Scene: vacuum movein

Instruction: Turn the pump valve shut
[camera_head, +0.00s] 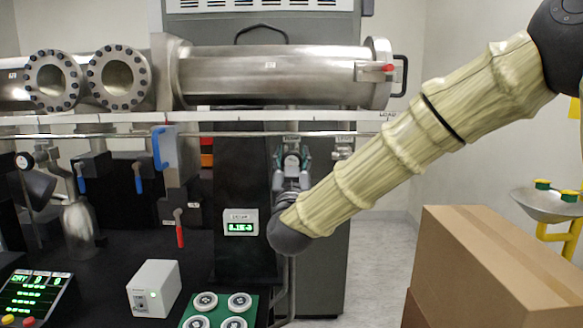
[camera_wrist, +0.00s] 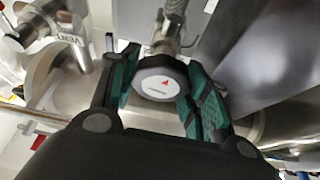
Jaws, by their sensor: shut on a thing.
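A round dark valve knob with a white cap and a small red mark (camera_wrist: 160,83) shows in the middle of the wrist view. My gripper (camera_wrist: 161,92) has its green-padded fingers on both sides of the knob and is shut on it. In the head view my gripper (camera_head: 292,160) is below the steel chamber tube (camera_head: 270,75), at the front of the dark cabinet. There my fingers largely hide the knob. I cannot read a pump label on it. A fitting marked VENT (camera_wrist: 68,38) is at the upper left of the wrist view.
Blue-handled levers (camera_head: 138,178) and a red lever (camera_head: 180,230) hang left of my gripper. A lit display (camera_head: 240,222) is below left. A white box (camera_head: 153,288) and green tray (camera_head: 252,310) stand lower. Cardboard boxes (camera_head: 500,265) stand at right; floor shows between.

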